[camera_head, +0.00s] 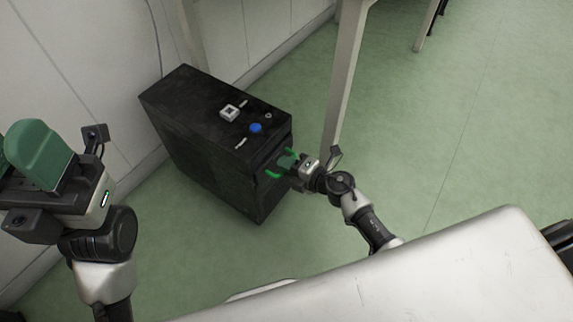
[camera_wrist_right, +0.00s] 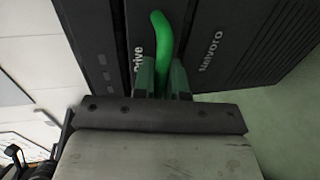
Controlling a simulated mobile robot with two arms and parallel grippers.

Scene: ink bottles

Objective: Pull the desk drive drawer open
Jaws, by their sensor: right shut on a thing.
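The desk drive (camera_head: 200,130) is a black box on the green floor against the wall. Its front carries a drawer with a bright green handle (camera_head: 274,174). In the right wrist view the handle (camera_wrist_right: 162,40) runs between my fingers, beside the word "Drive" on the dark drawer front (camera_wrist_right: 137,65). My right gripper (camera_head: 287,162) is shut on the handle; it also shows in the right wrist view (camera_wrist_right: 162,82). The drawer looks about flush with the front. My left gripper (camera_head: 45,160) is raised at the left, far from the drive; its fingers overlap and their gap cannot be seen.
A blue button (camera_head: 255,128) and a small white square piece (camera_head: 229,113) are on top of the drive. A pale table leg (camera_head: 345,80) stands just right of it. A white surface (camera_head: 420,275) fills the lower right. Green floor lies open at right.

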